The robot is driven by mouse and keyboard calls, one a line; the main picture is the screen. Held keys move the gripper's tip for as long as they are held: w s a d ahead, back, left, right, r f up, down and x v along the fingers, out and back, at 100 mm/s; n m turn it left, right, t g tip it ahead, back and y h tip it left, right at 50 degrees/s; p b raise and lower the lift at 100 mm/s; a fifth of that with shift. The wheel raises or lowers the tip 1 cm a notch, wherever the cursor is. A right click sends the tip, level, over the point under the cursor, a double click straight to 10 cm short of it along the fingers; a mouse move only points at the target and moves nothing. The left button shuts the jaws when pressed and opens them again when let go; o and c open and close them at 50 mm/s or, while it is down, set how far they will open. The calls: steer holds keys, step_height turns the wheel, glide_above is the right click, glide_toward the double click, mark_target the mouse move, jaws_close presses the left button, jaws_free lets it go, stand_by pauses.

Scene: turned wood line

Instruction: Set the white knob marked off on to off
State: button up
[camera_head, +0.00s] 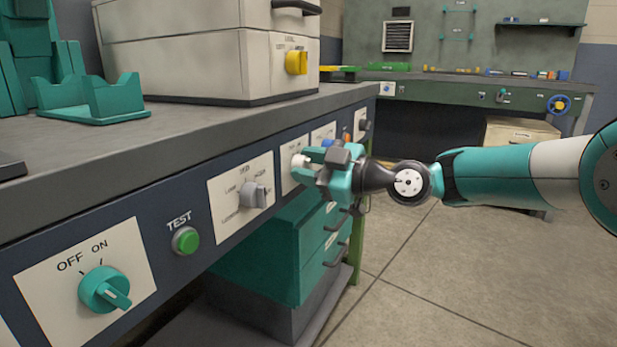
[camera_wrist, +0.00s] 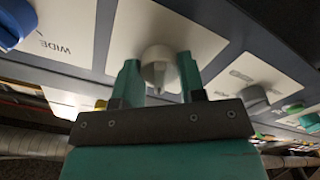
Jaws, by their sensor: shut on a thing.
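The white knob (camera_head: 300,161) sits on a pale plate (camera_head: 292,178) on the dark blue front panel of the bench. My gripper (camera_head: 316,165) reaches it from the right, with its fingers at the knob. In the wrist view, my gripper (camera_wrist: 160,82) has one finger on each side of the white knob (camera_wrist: 157,62) and is shut on it. The knob's narrow grip part points down in that view. The plate's lettering is not readable in either view, so I cannot tell which mark the knob points at.
Left along the panel are a grey knob (camera_head: 253,194), a green TEST button (camera_head: 185,240) and a teal OFF/ON knob (camera_head: 105,289). Teal drawers (camera_head: 325,240) stand below. A pale cabinet with a yellow knob (camera_head: 296,62) stands on the bench. The floor at right is clear.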

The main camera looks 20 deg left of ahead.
stand_by(0.4)
steer(key=o, duration=0.9)
steer(key=shift+d, duration=0.15)
steer(key=d, duration=0.5)
steer(key=s+d+p, duration=0.1)
steer(key=d, duration=1.1)
steer(key=shift+s+d, duration=0.1)
steer(key=shift+s, duration=0.1)
steer(key=shift+s, duration=0.1)
